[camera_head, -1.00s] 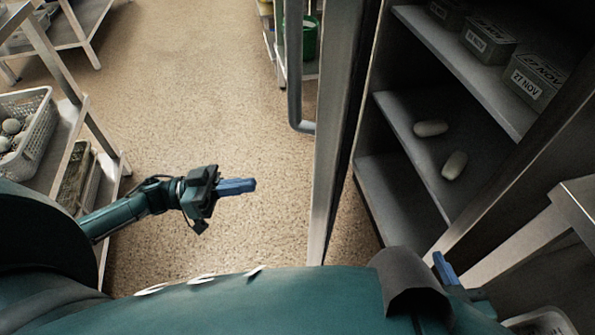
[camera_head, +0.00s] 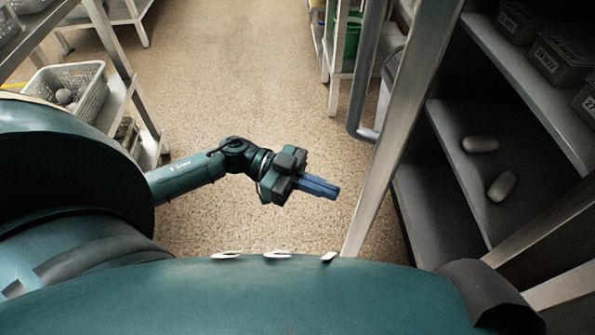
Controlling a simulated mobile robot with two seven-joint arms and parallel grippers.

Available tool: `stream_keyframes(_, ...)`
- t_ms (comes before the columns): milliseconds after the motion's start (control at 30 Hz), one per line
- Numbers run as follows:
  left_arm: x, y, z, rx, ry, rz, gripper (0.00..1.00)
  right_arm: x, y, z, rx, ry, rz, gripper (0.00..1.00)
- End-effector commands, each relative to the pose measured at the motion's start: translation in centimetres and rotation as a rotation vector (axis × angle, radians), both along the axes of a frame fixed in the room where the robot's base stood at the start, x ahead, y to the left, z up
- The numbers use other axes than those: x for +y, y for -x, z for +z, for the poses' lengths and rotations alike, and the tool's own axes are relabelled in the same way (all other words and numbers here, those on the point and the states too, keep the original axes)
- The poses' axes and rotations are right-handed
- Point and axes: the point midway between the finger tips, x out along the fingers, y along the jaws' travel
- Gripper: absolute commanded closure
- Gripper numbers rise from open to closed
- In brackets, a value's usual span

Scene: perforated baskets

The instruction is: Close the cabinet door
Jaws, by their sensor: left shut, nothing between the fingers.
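The cabinet (camera_head: 440,210) stands at the right with its dark shelves showing. Its door (camera_head: 408,110) stands open, seen nearly edge-on, with a long metal bar handle (camera_head: 358,95) on its left side. My left gripper (camera_head: 334,192) has its blue fingers shut with nothing between them. It is in front of and to the left of the door's lower part, apart from it in the picture. My right gripper does not show.
Two pale oblong items, one upper (camera_head: 481,144) and one lower (camera_head: 501,186), lie on a cabinet shelf, with labelled boxes (camera_head: 558,58) above. A rack at the left holds a white perforated basket (camera_head: 92,95). The floor between is clear.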

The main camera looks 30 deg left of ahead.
Motion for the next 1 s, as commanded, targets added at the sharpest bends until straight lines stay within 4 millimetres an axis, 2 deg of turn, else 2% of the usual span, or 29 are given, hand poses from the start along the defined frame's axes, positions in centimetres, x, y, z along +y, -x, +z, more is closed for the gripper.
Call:
stream_keyframes(100, -1.9, -0.1, 0.0, -0.001, 0.003, -0.002, 1.00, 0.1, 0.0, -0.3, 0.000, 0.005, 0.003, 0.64)
stream_keyframes(233, -3.1, -0.3, 0.0, -0.001, 0.001, 0.000, 1.00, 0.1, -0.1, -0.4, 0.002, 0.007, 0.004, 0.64)
stream_keyframes(767, -3.7, -0.3, 0.0, 0.001, 0.000, 0.002, 1.00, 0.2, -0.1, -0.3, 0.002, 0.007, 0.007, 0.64)
stream_keyframes(1000, -5.8, -0.4, 0.3, 0.001, 0.002, 0.023, 1.00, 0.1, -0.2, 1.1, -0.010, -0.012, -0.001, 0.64)
